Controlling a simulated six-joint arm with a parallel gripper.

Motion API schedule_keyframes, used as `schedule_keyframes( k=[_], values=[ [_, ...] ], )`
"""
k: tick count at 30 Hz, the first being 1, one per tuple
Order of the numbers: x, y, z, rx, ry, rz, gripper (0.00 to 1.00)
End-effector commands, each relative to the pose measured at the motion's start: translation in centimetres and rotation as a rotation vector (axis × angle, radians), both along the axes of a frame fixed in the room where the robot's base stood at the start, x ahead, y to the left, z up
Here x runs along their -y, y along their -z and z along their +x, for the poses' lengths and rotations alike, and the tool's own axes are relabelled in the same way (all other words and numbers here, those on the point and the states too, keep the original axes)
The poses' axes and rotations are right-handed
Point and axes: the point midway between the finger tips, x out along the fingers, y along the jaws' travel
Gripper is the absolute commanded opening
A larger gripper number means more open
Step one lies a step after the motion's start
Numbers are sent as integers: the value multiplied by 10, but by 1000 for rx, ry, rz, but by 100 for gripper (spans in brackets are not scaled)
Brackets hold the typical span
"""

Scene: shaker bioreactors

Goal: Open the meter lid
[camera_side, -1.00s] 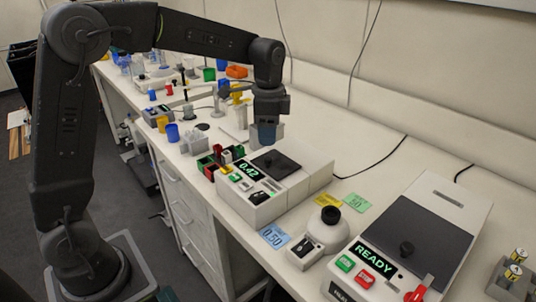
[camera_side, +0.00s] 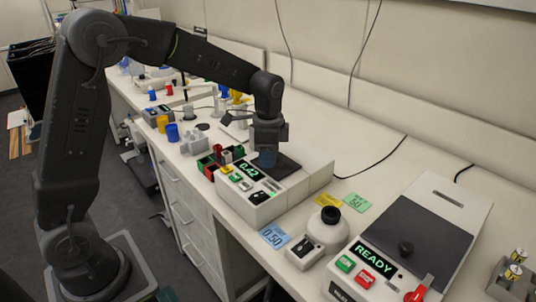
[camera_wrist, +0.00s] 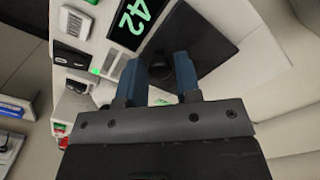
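The meter (camera_side: 318,173) is a white box on the bench with a green 0.42 display (camera_side: 248,169). Its dark square lid (camera_side: 289,168) lies flat and closed on top. My gripper (camera_side: 266,160) points down over the left part of the lid, and its tips hide the lid's knob in the side view. In the wrist view, the two blue fingers of my gripper (camera_wrist: 160,70) are apart. The dark round knob (camera_wrist: 160,64) shows between them over the lid (camera_wrist: 212,45). I cannot tell whether the fingers touch the knob.
A second device (camera_side: 434,201) with a READY display stands at the front right. A small rack with coloured items (camera_side: 209,163) stands left of the meter. The wall runs behind the bench.

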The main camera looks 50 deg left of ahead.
Motion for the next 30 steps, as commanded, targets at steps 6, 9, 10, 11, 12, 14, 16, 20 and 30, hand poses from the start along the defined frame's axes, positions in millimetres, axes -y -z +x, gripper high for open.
schedule_keyframes(
  k=[6,9,10,11,12,14,16,20,30],
  values=[
    [0,0,0,0,0,0,10],
    [0,0,0,0,0,0,0],
    [0,0,0,0,0,0,0],
    [0,0,0,1,0,0,0],
    [0,0,0,1,0,0,0],
    [0,-1,0,1,0,0,0],
    [0,-1,0,1,0,0,0],
    [0,-1,9,1,0,0,0],
    [0,-1,63,4,0,-1,0]
  ],
)
